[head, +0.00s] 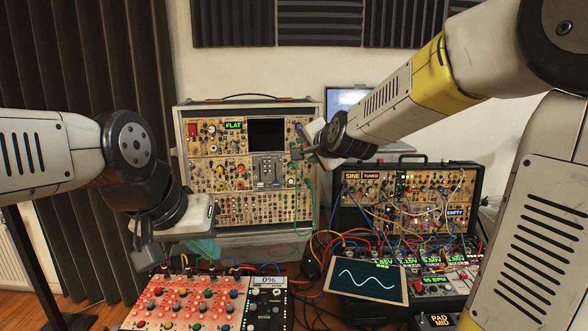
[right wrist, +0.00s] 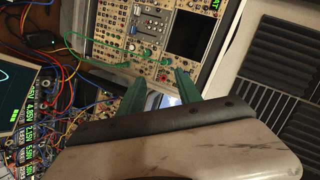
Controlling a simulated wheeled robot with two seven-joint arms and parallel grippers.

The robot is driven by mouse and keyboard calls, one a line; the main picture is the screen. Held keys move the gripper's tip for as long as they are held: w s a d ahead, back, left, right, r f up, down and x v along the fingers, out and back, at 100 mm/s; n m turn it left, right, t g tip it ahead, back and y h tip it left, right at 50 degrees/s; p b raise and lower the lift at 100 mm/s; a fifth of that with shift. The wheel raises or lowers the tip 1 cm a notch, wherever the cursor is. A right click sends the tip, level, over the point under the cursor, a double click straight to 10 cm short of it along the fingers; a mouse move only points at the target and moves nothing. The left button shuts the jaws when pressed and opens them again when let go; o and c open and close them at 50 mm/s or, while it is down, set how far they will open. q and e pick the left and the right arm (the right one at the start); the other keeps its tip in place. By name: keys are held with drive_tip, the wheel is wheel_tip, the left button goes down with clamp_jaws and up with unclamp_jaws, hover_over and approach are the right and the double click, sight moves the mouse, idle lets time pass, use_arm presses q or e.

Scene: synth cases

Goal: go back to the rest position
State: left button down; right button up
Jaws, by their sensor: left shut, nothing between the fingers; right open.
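My left gripper (head: 204,249) hangs at the left, in front of the lower left of the tall synth case (head: 183,140) and above the red panel. Its green fingers are shut and empty, partly hidden by the gripper body. My right gripper (head: 297,151) is at the right side of the tall case, close to its panel, with the forearm reaching in from the upper right. In the right wrist view its two green fingers (right wrist: 160,90) are spread apart with nothing held between them. I cannot tell whether they touch the panel.
The tall case has a dark screen (head: 266,133) and a "FLAT" label. A green cable (right wrist: 140,55) runs on its panel. Right stands a cabled synth case (head: 352,215); in front are a tablet (head: 368,280) with a sine wave and a red panel (head: 185,302). Loose cables cover the middle.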

drive_tip(key=s+d+f+n+g, duration=0.2)
drive_tip(key=s+d+f+n, duration=0.1)
drive_tip(key=s, duration=0.6)
drive_tip(key=s+d+f+n+g+h, duration=0.1)
drive_tip(key=s+d+f+n+g, duration=0.1)
drive_tip(key=s, duration=0.8)
drive_tip(key=s+d+f+n+g, duration=0.3)
drive_tip(key=s+d+f+n, duration=0.1)
drive_tip(key=s, duration=0.6)
drive_tip(key=shift+s+d+n+h, duration=0.25)
drive_tip(key=shift+d+n+h, duration=0.05)
drive_tip(key=shift+d+n, duration=0.2)
